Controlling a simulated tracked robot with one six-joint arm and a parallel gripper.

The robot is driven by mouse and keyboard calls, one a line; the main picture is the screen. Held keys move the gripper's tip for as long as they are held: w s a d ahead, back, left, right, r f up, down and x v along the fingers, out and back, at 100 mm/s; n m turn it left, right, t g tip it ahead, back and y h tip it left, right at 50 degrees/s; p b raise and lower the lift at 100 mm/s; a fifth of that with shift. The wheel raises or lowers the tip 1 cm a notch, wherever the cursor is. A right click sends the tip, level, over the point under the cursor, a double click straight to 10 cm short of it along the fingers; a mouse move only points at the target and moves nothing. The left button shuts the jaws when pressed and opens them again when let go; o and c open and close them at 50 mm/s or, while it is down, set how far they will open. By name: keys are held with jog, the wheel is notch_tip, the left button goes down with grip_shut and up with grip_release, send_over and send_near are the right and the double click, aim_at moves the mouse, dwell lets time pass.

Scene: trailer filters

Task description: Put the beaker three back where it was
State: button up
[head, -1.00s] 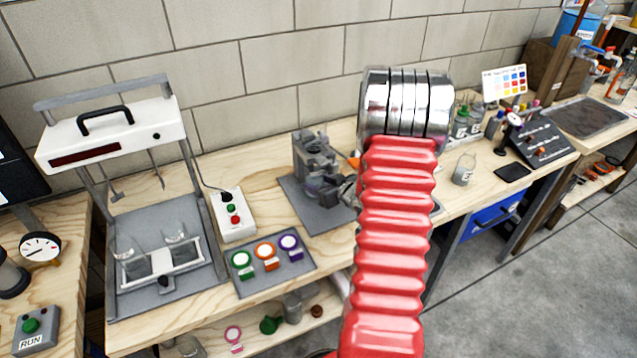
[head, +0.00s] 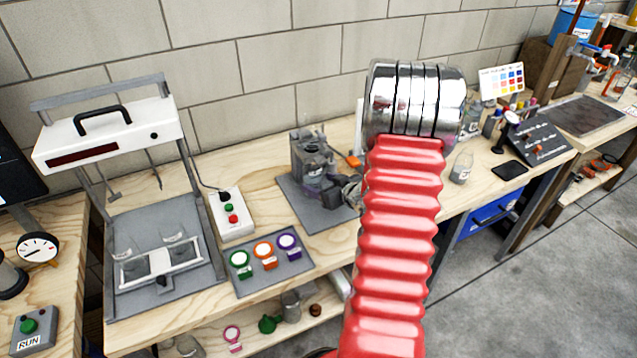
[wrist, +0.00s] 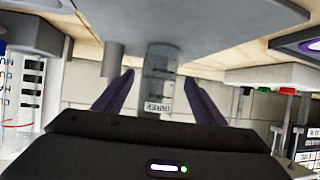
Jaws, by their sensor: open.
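In the wrist view a clear glass beaker (wrist: 158,78) with a small label stands between the two dark purple fingers of my gripper (wrist: 159,90), against a grey plate; the view looks upside down. The fingers are apart, with a gap visible on each side of the beaker. The label is too small to read. In the head view my red arm hides part of the bench, and the gripper end is by a grey apparatus (head: 312,160) on a grey mat (head: 300,212). Two glass beakers (head: 174,252) sit in the white holder (head: 165,267) under the white stirrer head (head: 110,138).
A switch box (head: 232,214) and a panel of coloured rings (head: 268,282) lie left of the mat. A small jar (head: 461,168) and a black pad (head: 510,169) are right of my arm. A wall is behind; bare bench shows between the switch box and mat.

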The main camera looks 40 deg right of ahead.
jog(key=v, duration=0.9)
jog(key=shift+s, duration=0.2)
jog(key=shift+w, duration=0.1)
jog(key=w+a+r+g+h, duration=0.3)
jog(key=a+r, duration=0.8)
jog(key=r, duration=0.2)
jog(key=s+a+r+g+y, duration=0.1)
jog(key=s+a, duration=0.4)
jog(key=a, duration=0.3)
jog(key=s+a+r+n+g+y, duration=0.1)
jog(key=s+a+y, duration=0.1)
jog(key=s+a, duration=0.3)
jog(key=s+a+r+g+y, duration=0.1)
jog(key=s+a, duration=0.5)
jog(key=a, duration=0.6)
jog(key=shift+a+r+g+y, duration=0.3)
jog(key=shift+g+y, duration=0.1)
jog(key=shift+g, duration=0.1)
